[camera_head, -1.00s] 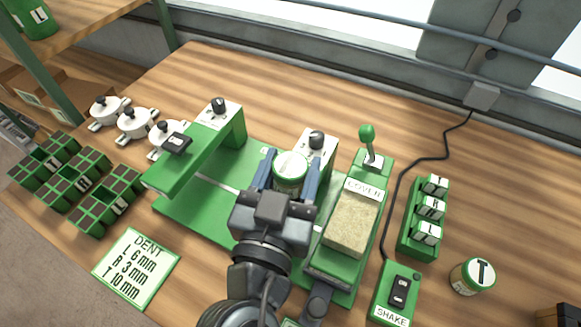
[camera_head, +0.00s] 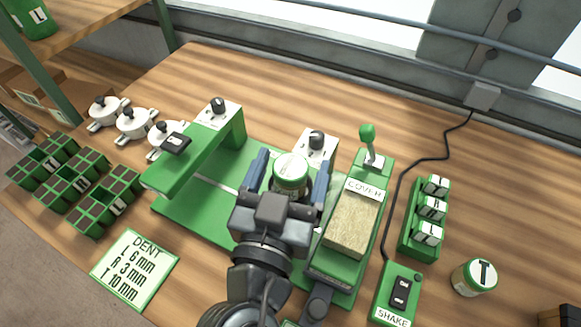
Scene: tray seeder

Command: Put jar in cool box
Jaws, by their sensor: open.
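A jar with a green-rimmed, pale lid (camera_head: 291,168) stands on the green seeder machine, just in front of a white knob block. My gripper (camera_head: 291,160) is open around this jar, with a gap between each finger and its sides. The lid's marking is too small to read. A second jar, with a T on its lid (camera_head: 474,276), stands on the table at the right, apart from my gripper. I cannot make out a cool box in view.
The machine's green base (camera_head: 190,215) carries a raised arm at left and a COVER hopper (camera_head: 350,225) close right of my gripper. A SHAKE switch (camera_head: 399,295), label block (camera_head: 418,240), seed trays (camera_head: 75,180) and white lidded pots (camera_head: 135,122) surround it.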

